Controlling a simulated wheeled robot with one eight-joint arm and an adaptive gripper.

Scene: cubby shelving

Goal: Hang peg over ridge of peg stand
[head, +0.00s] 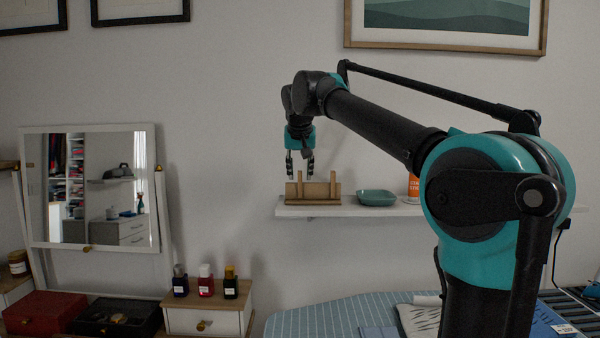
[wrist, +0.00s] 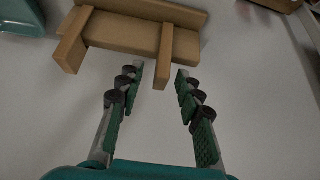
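The wooden peg stand (head: 313,196) sits on the white wall shelf, with two upright wooden pieces along it; which is a separate peg I cannot tell. In the wrist view the stand (wrist: 130,33) lies at the top, with one upright piece (wrist: 70,48) at the left and another (wrist: 163,50) near the middle. My gripper (head: 300,168) points down at the stand's left half in the head view. In the wrist view my gripper (wrist: 160,72) is open, its fingertips either side of the middle piece in the picture. No contact is visible.
A teal dish (head: 376,197) and an orange-labelled container (head: 414,187) stand on the shelf (head: 300,211) right of the stand. Below left are small bottles (head: 206,281) on a cabinet and a mirror (head: 90,187). The wall is close behind the shelf.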

